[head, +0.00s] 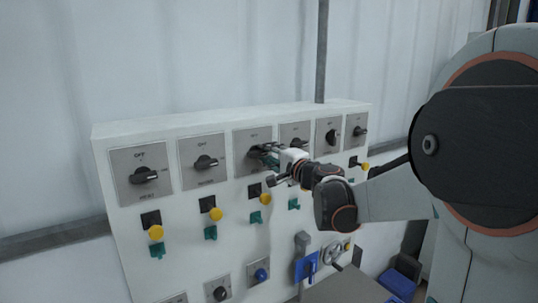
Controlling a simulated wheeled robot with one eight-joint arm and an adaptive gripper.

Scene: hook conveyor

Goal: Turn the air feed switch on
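A white control panel (120,210) carries a top row of grey plates with black rotary switches. The labels are too small to read, so I cannot tell which one is the air feed switch. My gripper (267,158) is at the third switch from the left (253,153) and partly covers its knob. I cannot tell whether the fingers touch or hold the knob, or how far they are apart. The first switch (144,175) and second switch (205,162) have their knobs lying roughly level. The fifth switch (331,137) has its knob more upright.
Yellow buttons (156,232) and green switches (211,233) sit below the rotary switches. Lower down are a blue lever switch (306,266), a round knob (221,293) and a handwheel (333,254). Blue crates (397,284) stand low at the right. A vertical pipe (322,50) rises behind the panel.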

